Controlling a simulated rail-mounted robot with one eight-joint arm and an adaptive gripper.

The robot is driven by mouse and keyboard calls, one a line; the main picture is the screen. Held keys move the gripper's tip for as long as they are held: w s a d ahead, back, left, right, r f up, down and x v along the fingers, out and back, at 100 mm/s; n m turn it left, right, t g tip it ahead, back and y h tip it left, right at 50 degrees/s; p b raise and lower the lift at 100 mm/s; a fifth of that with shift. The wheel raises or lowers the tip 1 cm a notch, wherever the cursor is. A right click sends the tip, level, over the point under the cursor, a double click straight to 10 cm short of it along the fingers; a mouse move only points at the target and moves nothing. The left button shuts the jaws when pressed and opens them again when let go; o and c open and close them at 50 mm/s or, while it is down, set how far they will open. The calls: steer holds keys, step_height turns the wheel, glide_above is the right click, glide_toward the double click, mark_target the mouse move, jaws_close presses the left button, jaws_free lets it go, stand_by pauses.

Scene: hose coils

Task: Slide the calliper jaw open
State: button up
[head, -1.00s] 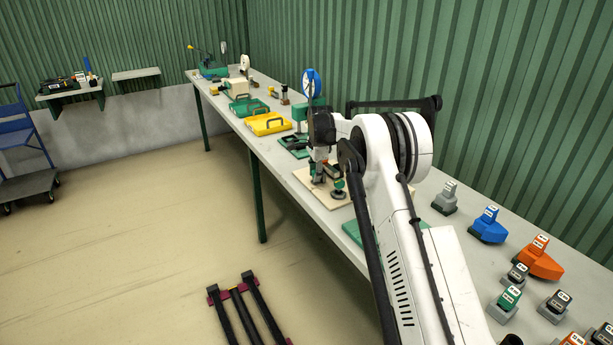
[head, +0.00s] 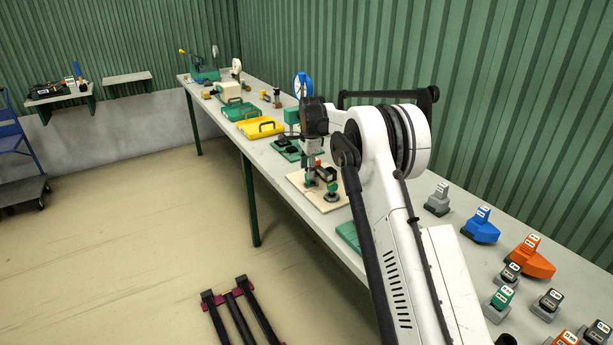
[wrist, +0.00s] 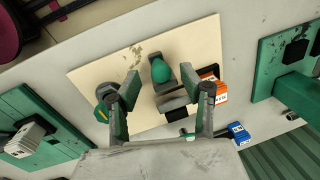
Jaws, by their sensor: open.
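A beige board (head: 334,204) lies on the bench; it fills the middle of the wrist view (wrist: 100,75). On it stands a fixture with a round green knob (wrist: 160,70) and dark grey bars (wrist: 174,102); I cannot tell clearly which part is the calliper jaw. An orange-and-white block (wrist: 209,91) sits at its right. My gripper (wrist: 159,80) is open over the board, its two fingers apart on either side of the knob. In the head view my gripper (head: 310,180) points down at the board, beside a green-topped post (head: 332,190). Contact cannot be told.
A blue-and-white block (wrist: 238,132) is near the board in the wrist view. Yellow (head: 261,128) and green (head: 240,110) cases stand farther along the bench. A blue-faced dial (head: 303,85) rises behind my gripper. Several labelled blocks, one orange (head: 528,262), occupy the near end.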

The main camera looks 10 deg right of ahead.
step_height(320, 180, up, 8)
steer(key=s, duration=0.1)
steer(key=shift+s+d, duration=0.1)
stand_by(0.6)
steer(key=s+a+r+n+t, duration=0.1)
steer(key=s+r+n, duration=0.3)
steer(key=s, duration=0.5)
steer(key=s+a+r+n+t, duration=0.1)
steer(key=s+r+n, duration=0.1)
steer(key=s+r, duration=0.6)
steer(key=s+a+r+n+t, duration=0.15)
steer(key=s+r, duration=0.25)
steer(key=s, duration=0.6)
steer(key=s+f+n, duration=0.3)
steer(key=s, duration=0.6)
steer(key=s+a+f+n+t, duration=0.1)
steer(key=s+f+n, duration=0.2)
steer(key=s, duration=0.7)
steer(key=s+f+n+t+b, duration=0.1)
steer(key=s+f+n, duration=0.2)
steer(key=s, duration=0.6)
steer(key=shift+s+a+f, duration=0.2)
steer(key=shift+s+f, duration=0.2)
steer(key=shift+f, duration=0.55)
